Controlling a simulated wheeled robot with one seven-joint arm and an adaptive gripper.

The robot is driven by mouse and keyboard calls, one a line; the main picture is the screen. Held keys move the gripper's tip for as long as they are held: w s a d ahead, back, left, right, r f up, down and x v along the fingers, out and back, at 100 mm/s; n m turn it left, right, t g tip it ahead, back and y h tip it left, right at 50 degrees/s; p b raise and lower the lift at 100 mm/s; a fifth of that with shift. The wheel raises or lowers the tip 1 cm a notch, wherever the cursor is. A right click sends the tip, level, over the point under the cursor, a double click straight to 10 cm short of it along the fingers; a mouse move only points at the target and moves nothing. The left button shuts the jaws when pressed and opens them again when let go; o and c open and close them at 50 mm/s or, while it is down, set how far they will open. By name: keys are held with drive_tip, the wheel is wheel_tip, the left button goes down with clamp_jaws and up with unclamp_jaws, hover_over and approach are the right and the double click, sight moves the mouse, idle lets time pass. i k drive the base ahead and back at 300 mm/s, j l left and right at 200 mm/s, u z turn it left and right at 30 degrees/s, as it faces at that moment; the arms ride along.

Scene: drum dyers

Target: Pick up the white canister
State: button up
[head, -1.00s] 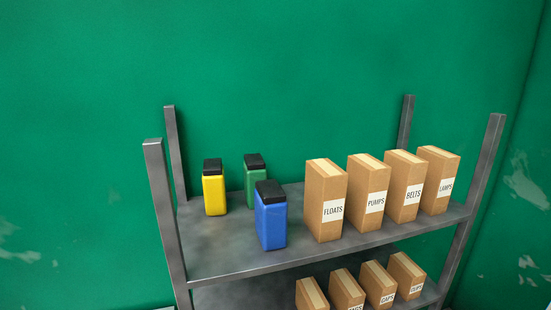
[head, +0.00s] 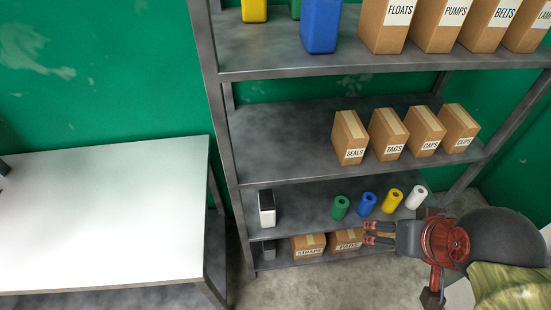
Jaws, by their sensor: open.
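The white canister (head: 267,210) with a black top stands upright at the left end of the third shelf down, close to the left post. My gripper (head: 368,232) reaches in from the right of the head view, with its red-tipped fingers pointing left. It is open and empty. It is well to the right of the canister and apart from it, in front of the lower shelves.
Green (head: 341,206), blue (head: 367,203), yellow (head: 392,200) and white (head: 416,197) rolls stand on the canister's shelf, to its right. Boxes fill parts of the shelves above and below. A white table (head: 110,210) stands left of the rack. The shelf between canister and green roll is bare.

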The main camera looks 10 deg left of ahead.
sight(266, 198)
drive_tip(key=j+z, duration=0.15)
drive_tip(key=j, duration=0.35)
drive_tip(key=j+z, duration=0.15)
drive_tip(key=j, duration=0.35)
drive_tip(key=k+j+z, duration=0.15)
drive_tip(key=j, duration=0.35)
drive_tip(key=k+j+z, duration=0.15)
drive_tip(key=j, duration=0.3)
drive_tip(key=i+j, duration=0.05)
